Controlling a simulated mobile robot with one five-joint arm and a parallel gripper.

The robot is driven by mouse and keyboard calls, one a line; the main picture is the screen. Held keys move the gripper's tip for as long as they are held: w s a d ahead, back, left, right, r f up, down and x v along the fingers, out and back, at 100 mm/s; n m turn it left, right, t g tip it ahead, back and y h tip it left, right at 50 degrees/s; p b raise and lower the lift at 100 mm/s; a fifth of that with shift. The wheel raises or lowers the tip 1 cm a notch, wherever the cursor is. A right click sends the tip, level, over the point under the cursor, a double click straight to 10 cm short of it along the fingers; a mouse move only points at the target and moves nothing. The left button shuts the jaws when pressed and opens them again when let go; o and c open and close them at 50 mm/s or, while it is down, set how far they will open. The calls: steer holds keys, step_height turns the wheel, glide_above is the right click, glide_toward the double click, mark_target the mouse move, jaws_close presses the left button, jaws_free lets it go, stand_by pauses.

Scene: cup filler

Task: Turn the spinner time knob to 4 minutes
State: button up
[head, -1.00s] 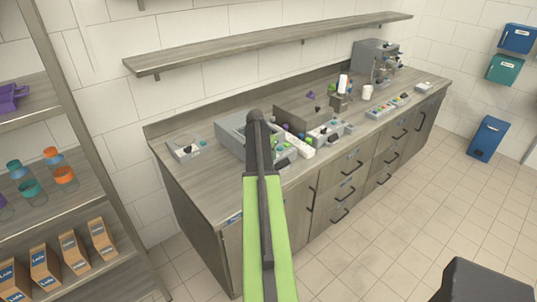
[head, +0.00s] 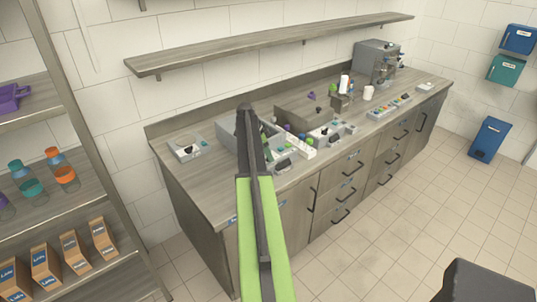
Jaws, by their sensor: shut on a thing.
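A grey box-shaped machine (head: 228,138) stands on the counter, partly hidden behind my raised green and dark arm. Its front carries small controls, with a dark rounded part (head: 283,165) at the front right, too small to tell if it is the spinner time knob. A separate small grey panel (head: 186,152) with a black knob and a blue-green button sits at the counter's left end. No dial marks can be read. My arm's dark upper link reaches over the grey machine. My gripper cannot be made out; it seems hidden behind the arm.
A white strip of controls (head: 300,151) and more panels with coloured buttons line the counter (head: 215,205). A grey coffee machine (head: 376,62) stands at the far right end. A wall shelf (head: 270,44) runs above.

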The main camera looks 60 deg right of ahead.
steer(key=shift+m, duration=0.5)
steer(key=o, duration=1.4)
steer(key=p+v, duration=1)
steer(key=v, duration=0.1)
steer(key=p+v, duration=0.6)
steer(key=shift+w+d+r, duration=0.25)
steer(key=shift+r, duration=0.05)
